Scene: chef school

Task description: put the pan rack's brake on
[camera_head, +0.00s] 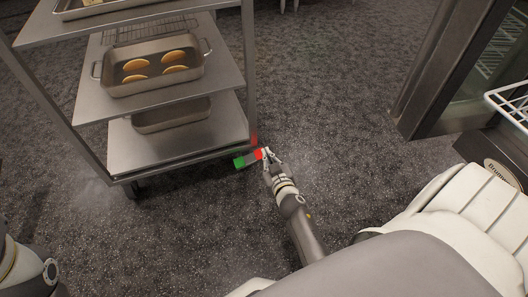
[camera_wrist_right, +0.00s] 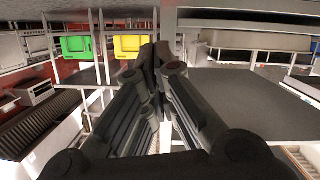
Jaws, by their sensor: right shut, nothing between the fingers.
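The pan rack (camera_head: 178,152) stands at the left in the head view, a steel trolley with several shelves. A small bar with a green end (camera_head: 239,162) and a red end (camera_head: 259,154) sits low at its near right corner, apparently the brake pedal. My right gripper (camera_head: 267,155) is shut and empty, with its tips right at the red end. I cannot tell whether they touch it. In the right wrist view the shut fingers (camera_wrist_right: 158,62) meet in the middle. Only a part of my left arm shows at the lower left; its gripper is out of view.
A roasting pan with several buns (camera_head: 150,85) sits on a rack shelf, and another pan (camera_head: 170,114) is below it. A dark caster (camera_head: 133,189) shows under the rack. A metal-framed cabinet (camera_head: 430,75) stands at the right. The speckled floor between is clear.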

